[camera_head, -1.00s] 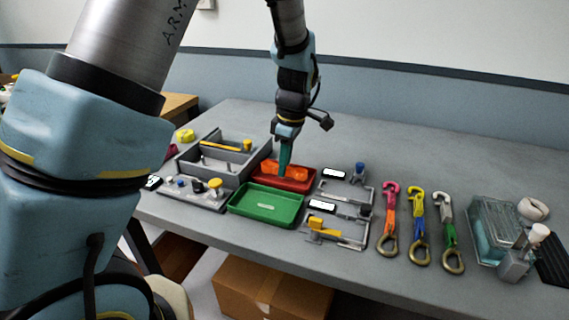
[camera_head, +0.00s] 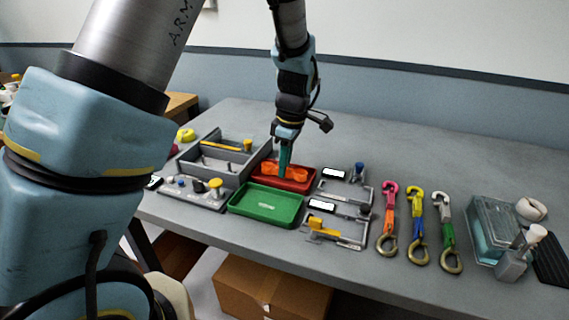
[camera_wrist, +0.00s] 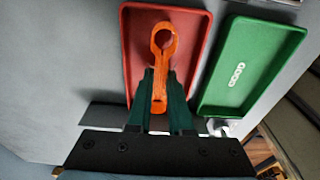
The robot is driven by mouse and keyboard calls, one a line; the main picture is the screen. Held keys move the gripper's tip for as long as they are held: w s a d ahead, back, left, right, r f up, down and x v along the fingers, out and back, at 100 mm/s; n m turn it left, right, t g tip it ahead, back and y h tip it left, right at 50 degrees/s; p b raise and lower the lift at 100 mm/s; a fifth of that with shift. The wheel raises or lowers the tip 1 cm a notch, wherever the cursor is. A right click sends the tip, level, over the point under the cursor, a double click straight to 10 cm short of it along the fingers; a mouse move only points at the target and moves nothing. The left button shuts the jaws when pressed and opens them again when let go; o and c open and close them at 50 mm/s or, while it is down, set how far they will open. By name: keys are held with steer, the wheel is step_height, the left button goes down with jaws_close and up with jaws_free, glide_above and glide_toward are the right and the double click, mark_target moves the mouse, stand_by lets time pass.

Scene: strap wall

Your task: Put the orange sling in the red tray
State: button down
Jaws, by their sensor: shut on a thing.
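The orange sling (camera_wrist: 164,45) is between the teal fingers of my gripper (camera_wrist: 160,90) in the wrist view, with its looped end pointing away from the wrist. The red tray (camera_wrist: 196,50) lies behind and below the sling. In the head view, my gripper (camera_head: 285,166) points down over the red tray (camera_head: 298,185), shut on the orange sling (camera_head: 268,170). The sling shows within the outline of the tray. I cannot tell whether it touches the tray floor.
A green tray (camera_head: 266,206) sits directly in front of the red tray. A grey divided box (camera_head: 200,165) stands to the left. Metal frames (camera_head: 345,228) and several hooked straps (camera_head: 417,225) lie to the right. The back of the table is clear.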

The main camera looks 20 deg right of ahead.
steer(key=shift+c, duration=1.7)
jaws_free()
steer(key=shift+r, duration=0.1)
step_height(320, 180, up, 6)
steer(key=p, duration=0.5)
